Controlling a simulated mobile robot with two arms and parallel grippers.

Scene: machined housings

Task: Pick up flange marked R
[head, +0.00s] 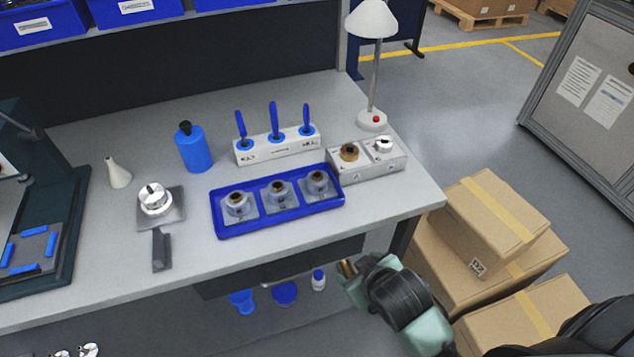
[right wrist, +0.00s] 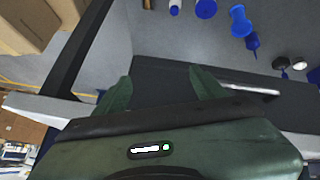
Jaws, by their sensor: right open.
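A grey two-place block (head: 372,168) stands at the right end of the bench. It holds a brass-coloured round part (head: 349,152) on its left and a silver round part (head: 383,143) on its right. The block has small marks on its front, too small to read, so I cannot tell which part is marked R. A blue tray (head: 222,230) in front holds three grey housings with dark bores, one being the middle housing (head: 279,193). My right gripper (head: 348,279) is off the bench's front edge, below its top. In the right wrist view its fingers (right wrist: 161,84) are apart and empty. My left gripper is out of view.
A white lamp (head: 372,121) stands behind the block. A rack with blue-handled tools (head: 277,147), a blue bottle (head: 193,150) and a silver part on a plate (head: 155,200) stand further left. Cardboard boxes (head: 490,225) are stacked right of the bench.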

